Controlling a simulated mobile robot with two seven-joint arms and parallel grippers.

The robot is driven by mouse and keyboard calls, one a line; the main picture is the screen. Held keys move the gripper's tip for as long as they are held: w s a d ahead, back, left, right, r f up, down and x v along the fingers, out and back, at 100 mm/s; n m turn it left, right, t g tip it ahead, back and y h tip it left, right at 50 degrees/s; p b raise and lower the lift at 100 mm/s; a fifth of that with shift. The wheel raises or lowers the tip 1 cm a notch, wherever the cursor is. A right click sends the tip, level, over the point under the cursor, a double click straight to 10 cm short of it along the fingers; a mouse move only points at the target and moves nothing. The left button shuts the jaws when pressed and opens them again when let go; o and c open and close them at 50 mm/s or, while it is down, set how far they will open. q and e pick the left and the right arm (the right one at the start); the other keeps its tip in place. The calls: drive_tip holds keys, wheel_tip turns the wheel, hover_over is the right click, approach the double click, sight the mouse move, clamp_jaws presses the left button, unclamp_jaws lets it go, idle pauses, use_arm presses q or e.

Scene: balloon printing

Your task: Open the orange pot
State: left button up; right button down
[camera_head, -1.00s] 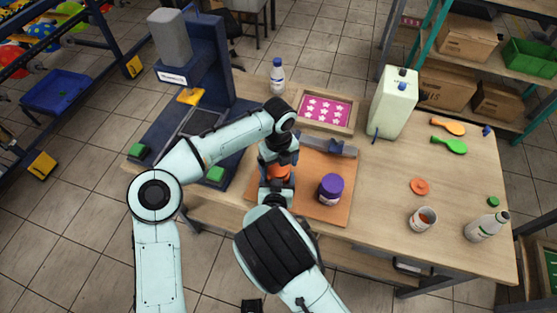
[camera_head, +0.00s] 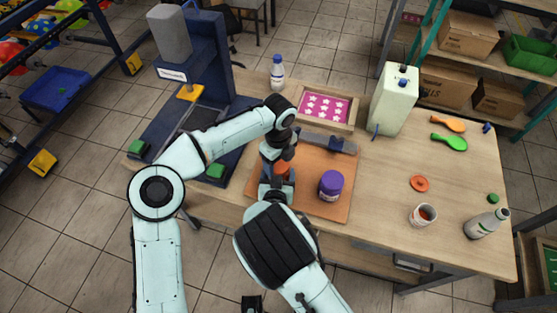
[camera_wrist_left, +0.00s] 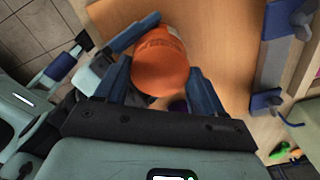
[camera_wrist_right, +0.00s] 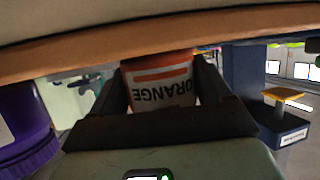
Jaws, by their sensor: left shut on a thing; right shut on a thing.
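The orange pot (camera_head: 283,168) is on the brown board, mostly hidden by my two grippers. In the right wrist view its white label (camera_wrist_right: 162,92) reads "ORANGE" upside down, between the fingers of my right gripper (camera_wrist_right: 165,98), which is shut on the pot's body. In the left wrist view the round orange lid (camera_wrist_left: 160,66) lies between the fingers of my left gripper (camera_wrist_left: 162,88), which is shut on it from above. The head view shows the left gripper (camera_head: 280,160) over the pot. I cannot tell whether the lid is loose.
A purple pot (camera_head: 331,186) stands close right of the grippers on the board (camera_head: 335,212). A grey tool (camera_head: 328,142) lies behind. An open cup (camera_head: 423,215), an orange lid (camera_head: 419,184) and a bottle (camera_head: 486,223) stand right. The press (camera_head: 205,70) is left.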

use_arm(q)
drive_tip(key=o, duration=1.2)
drive_tip(key=shift+c, duration=0.2)
drive_tip(key=shift+r, duration=2.3)
use_arm(e)
unclamp_jaws()
drive_tip(key=shift+s, duration=0.1)
